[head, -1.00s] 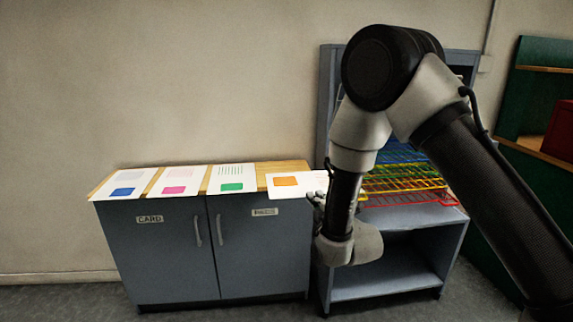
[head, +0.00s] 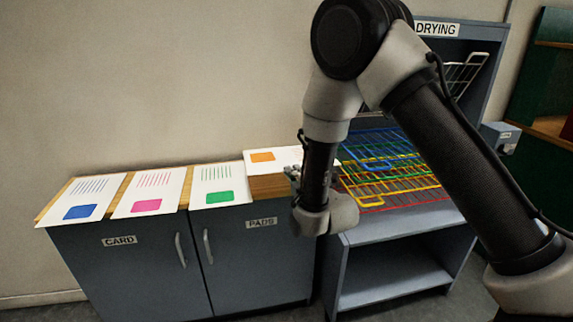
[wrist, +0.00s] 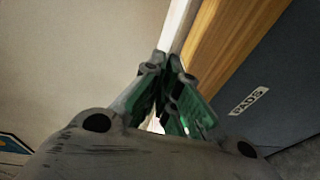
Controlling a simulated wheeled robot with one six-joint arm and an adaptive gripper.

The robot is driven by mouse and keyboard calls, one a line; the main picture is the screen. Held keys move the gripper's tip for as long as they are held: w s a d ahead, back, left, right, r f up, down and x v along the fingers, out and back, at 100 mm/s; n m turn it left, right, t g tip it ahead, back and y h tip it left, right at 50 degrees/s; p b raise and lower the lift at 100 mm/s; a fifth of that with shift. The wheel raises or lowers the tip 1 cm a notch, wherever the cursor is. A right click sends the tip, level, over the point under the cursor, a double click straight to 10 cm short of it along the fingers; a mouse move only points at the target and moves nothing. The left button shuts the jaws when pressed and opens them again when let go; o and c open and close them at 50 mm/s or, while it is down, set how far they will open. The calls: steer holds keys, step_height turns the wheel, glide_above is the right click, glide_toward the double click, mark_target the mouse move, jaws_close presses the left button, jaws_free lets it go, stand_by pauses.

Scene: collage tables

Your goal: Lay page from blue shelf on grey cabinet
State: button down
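The grey cabinet (head: 180,262) has a wooden top (head: 268,187) and stands at the left in the head view. A white page with an orange square (head: 285,158) is over the right end of its top, toward the wall. My gripper (head: 293,173) is at that page's right edge and looks shut on it. In the wrist view the fingers (wrist: 170,72) are close together, and the white page (wrist: 178,25) shows as a thin strip beyond them. Whether the page touches the wood cannot be told. The blue shelf (head: 375,148) is the top wire rack, partly behind my arm, with no page visible on it.
Pages with a blue square (head: 80,211), a pink square (head: 146,205) and a green square (head: 212,197) lie side by side on the cabinet. The drying unit (head: 385,228) with coloured wire racks stands right of it. Bare wood shows before the orange page.

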steer(key=shift+w+a+f, duration=0.4)
steer(key=shift+w+f, duration=0.9)
steer(key=shift+f, duration=0.5)
steer(key=shift+w+a+f, duration=0.4)
steer(key=shift+w+f, duration=0.95)
steer(key=shift+f, duration=0.5)
steer(key=shift+w+a+f, duration=0.4)
steer(key=shift+w+f, duration=0.9)
steer(key=shift+f, duration=0.5)
steer(key=c, duration=1.2)
jaws_free()
steer(key=shift+f, duration=0.1)
steer(key=shift+c, duration=0.2)
steer(key=o, duration=0.4)
steer(key=shift+o, duration=0.2)
steer(key=shift+f, duration=0.1)
